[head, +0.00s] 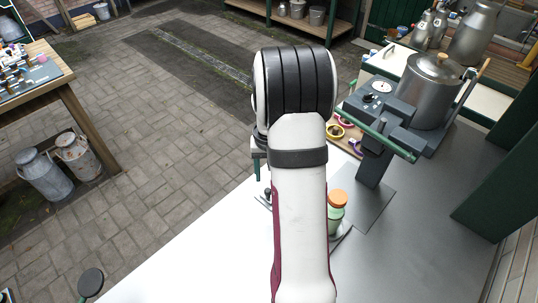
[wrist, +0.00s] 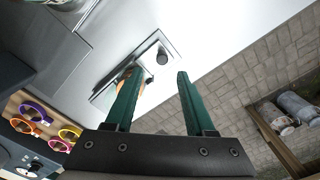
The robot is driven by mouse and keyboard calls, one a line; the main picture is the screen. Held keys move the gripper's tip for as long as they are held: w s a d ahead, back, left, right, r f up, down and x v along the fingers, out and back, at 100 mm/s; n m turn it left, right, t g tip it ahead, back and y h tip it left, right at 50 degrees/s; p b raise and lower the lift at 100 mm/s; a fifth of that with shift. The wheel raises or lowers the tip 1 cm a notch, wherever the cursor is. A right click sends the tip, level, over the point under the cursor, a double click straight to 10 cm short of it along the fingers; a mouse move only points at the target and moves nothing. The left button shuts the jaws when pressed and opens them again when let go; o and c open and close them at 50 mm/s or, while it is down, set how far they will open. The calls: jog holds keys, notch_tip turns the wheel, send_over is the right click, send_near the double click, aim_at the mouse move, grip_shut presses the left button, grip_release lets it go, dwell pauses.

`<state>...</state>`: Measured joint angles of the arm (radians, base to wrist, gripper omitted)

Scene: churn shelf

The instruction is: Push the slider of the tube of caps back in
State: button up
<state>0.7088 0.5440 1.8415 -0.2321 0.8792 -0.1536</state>
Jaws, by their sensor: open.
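My gripper (wrist: 160,73) is open, with its two green fingers apart and nothing held between them. In the wrist view a dark round knob (wrist: 162,57) stands on a pale grey plate in the gap beyond the fingertips. It may belong to the slider, but I cannot tell for sure. The knob also shows in the head view (head: 267,192), just left of my arm. A green jar with an orange lid (head: 337,200) stands right of my arm in the head view. In the wrist view, the left finger partly hides something orange. I cannot make out the tube of caps clearly.
A grey stand with a green bar (head: 385,137) rises at the right, beside a large metal pot (head: 434,88). Coloured rings (wrist: 30,117) lie on a wooden board. The white worktop (head: 190,255) is clear at the front left. Milk cans (head: 78,156) stand on the floor.

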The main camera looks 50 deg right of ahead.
notch_tip(320, 180, up, 10)
jog(key=shift+f, duration=0.15)
jog(key=s+a+r+n, duration=0.1)
jog(key=s+a+r, duration=0.1)
jog(key=a, duration=0.7)
jog(key=s+a+r+n, duration=0.1)
jog(key=s+a+r, duration=0.2)
jog(key=a, duration=0.6)
jog(key=s+a+f+n+y, duration=0.1)
jog(key=s+a+f, duration=0.1)
jog(key=s+a, duration=0.9)
jog(key=shift+s+y, duration=0.4)
jog(key=shift+s, duration=0.2)
jog(key=shift+o, duration=0.2)
jog(key=shift+f, duration=0.1)
